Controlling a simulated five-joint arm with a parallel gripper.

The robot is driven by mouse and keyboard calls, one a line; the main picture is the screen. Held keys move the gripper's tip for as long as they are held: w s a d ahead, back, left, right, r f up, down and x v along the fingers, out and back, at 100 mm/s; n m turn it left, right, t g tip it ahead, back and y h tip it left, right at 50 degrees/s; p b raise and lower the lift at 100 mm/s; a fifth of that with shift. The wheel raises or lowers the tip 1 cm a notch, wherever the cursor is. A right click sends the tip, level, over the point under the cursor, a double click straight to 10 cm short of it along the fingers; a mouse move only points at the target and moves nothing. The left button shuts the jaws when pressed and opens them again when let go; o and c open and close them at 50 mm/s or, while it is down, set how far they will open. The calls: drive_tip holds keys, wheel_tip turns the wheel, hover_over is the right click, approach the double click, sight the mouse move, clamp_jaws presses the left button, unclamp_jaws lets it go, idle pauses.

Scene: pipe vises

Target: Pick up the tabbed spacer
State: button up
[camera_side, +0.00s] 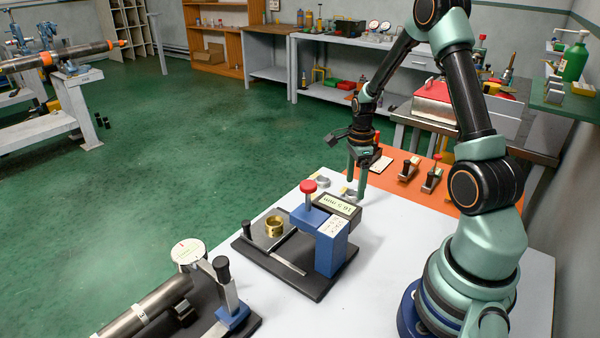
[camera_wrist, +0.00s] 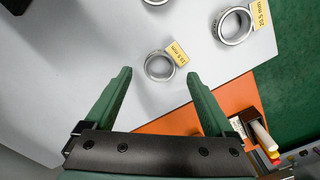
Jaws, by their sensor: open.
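In the wrist view, a silver ring spacer with a yellow tab (camera_wrist: 159,66) lies flat on the white table (camera_wrist: 65,75). It sits between and just beyond my fingertips, with clear space on both sides. A larger silver ring with a yellow tab (camera_wrist: 233,26) lies to its upper right. A third ring (camera_wrist: 155,2) is cut off at the top edge, and no tab shows on it. My gripper (camera_wrist: 159,75) is open and empty. In the side view my gripper (camera_side: 357,180) points down close to the tabletop, over a ring (camera_side: 349,192); another ring (camera_side: 322,182) lies left of it.
A blue gauge stand (camera_side: 335,243) with a red knob and a brass ring (camera_side: 275,227) on its black base stands nearby. A vise with a steel pipe (camera_side: 150,308) is at the front. An orange mat (camera_side: 410,193) with small tools lies behind my gripper.

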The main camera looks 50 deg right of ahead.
drive_tip(key=shift+f, duration=1.4)
clamp_jaws()
drive_tip(key=shift+r, duration=0.1)
